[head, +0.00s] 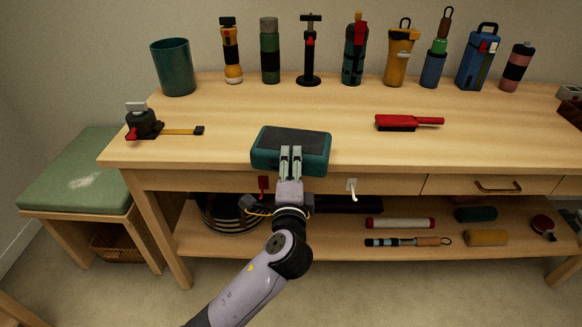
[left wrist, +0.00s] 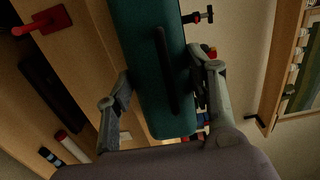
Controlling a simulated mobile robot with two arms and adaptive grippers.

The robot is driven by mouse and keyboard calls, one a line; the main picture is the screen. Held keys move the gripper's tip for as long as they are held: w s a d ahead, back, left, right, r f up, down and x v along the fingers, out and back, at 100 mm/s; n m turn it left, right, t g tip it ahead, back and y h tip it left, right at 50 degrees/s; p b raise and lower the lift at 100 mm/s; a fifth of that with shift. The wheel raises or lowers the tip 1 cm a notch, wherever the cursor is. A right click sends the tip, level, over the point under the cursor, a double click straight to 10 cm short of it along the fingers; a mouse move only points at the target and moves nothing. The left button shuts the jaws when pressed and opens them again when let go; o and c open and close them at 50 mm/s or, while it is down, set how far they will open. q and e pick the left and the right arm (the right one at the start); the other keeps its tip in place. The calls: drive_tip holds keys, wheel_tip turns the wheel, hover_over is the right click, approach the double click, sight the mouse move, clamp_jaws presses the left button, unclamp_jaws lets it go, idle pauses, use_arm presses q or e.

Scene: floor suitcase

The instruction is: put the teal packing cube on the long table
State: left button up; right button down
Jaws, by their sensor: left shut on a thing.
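The teal packing cube (head: 262,156), with a dark mesh top, is at the front edge of the long table (head: 210,148). It looks level, and I cannot tell whether it rests on the top or is held just above it. My left gripper (head: 291,153) reaches up from the front and is shut on the cube's near side. In the left wrist view the cube (left wrist: 150,45) lies between the two fingers of the left gripper (left wrist: 163,85), its dark handle strip facing me. My right gripper is not in view.
A red brush (head: 398,123) lies right of the cube, and a tape-measure-like tool (head: 142,122) lies left. A teal cup (head: 173,68) and several bottles and tools line the back. Bare tabletop lies behind the cube. A lower shelf (head: 335,248) holds several items; a green-cushioned bench (head: 75,175) stands left.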

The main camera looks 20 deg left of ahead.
use_arm(q)
drive_tip(key=o, duration=1.4)
drive_tip(key=shift+f, duration=0.1)
